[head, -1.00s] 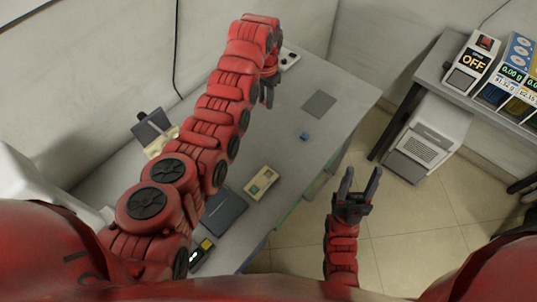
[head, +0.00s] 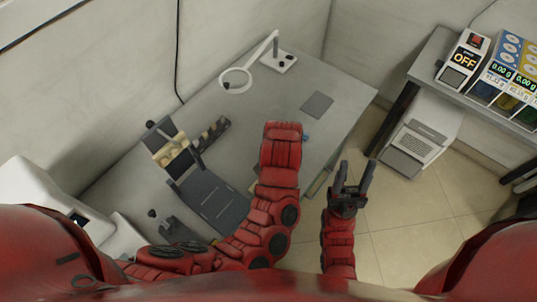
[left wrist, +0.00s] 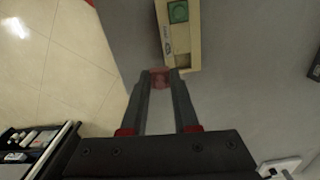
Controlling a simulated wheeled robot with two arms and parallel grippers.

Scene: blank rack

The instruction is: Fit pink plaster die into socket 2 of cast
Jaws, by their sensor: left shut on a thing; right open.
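In the left wrist view the pink plaster die (left wrist: 160,79) is a small reddish-pink block, blurred, between the fingertips of my left gripper (left wrist: 160,74), which is shut on it. The cast (left wrist: 194,46) is a beige block just ahead and slightly right of the fingertips. A green square piece sits in its far part; its nearer end has a small recess. I cannot tell whether the die touches the cast. In the head view my left arm hides the left gripper, the die and most of the cast. My right gripper (head: 357,168) is open and empty, right of the table.
The grey table (head: 335,85) holds a dark flat pad (head: 317,105), a ring lamp (head: 236,79), a dark tray (head: 215,199) and a rack with beige pieces (head: 175,152). A blue block (head: 306,138) shows beside my left arm. A side bench (head: 433,72) stands right.

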